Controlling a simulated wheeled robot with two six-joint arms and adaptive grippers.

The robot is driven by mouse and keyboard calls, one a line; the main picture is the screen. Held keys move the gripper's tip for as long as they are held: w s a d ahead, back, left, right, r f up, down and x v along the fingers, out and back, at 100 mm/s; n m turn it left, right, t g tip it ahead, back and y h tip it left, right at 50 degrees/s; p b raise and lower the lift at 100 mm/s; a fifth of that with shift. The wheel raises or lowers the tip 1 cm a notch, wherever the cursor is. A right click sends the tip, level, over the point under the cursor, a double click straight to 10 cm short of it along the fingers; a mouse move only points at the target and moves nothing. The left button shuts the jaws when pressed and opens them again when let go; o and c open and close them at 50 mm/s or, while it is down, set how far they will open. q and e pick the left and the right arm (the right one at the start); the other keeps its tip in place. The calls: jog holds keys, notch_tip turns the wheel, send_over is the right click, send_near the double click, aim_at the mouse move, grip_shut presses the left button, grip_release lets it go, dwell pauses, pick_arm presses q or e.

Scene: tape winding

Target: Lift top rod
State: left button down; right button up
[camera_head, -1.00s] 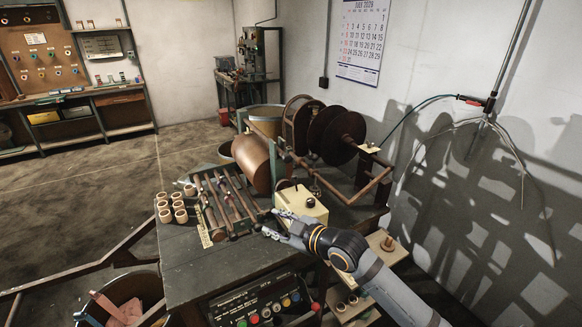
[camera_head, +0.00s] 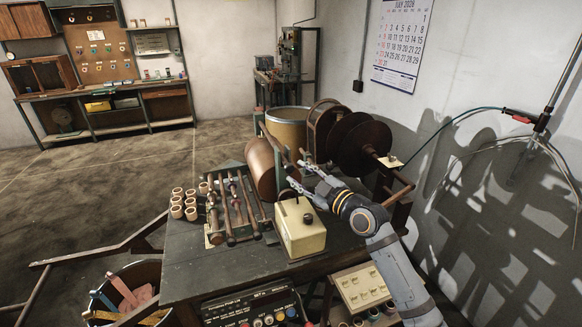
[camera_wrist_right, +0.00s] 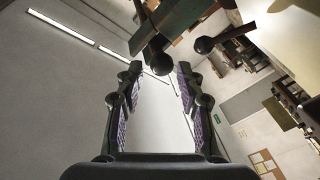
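A winding machine with a brown drum (camera_head: 261,168) stands on the dark bench. A bar with a rounded end (camera_head: 287,165) runs along its right side; I cannot tell for certain which bar is the top rod. My right gripper (camera_head: 298,174) is raised beside this bar, just right of the drum. In the right wrist view its fingers (camera_wrist_right: 155,72) are spread. A dark ball-ended rod (camera_wrist_right: 160,64) shows between or beyond the fingertips; contact cannot be told. A second ball-ended rod (camera_wrist_right: 204,45) is just right of it. My left gripper is out of view.
A cream box (camera_head: 301,238) with a black knob stands below my right gripper. A rack with several rods (camera_head: 235,207) and several wooden cups (camera_head: 184,203) sit to the left. Dark discs (camera_head: 362,145) stand behind, right. The bench front left is clear.

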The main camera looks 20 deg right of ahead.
aim_at(291, 169)
jog(key=x, duration=0.2)
jog(key=p+x, duration=0.1)
jog(key=x, duration=0.1)
jog(key=shift+w+a+r, duration=0.1)
jog(key=shift+a+r, duration=0.1)
jog(key=shift+a, duration=0.15)
jog(key=shift+w+f, duration=0.1)
jog(key=shift+w, duration=0.15)
jog(key=shift+f, duration=0.1)
grip_shut()
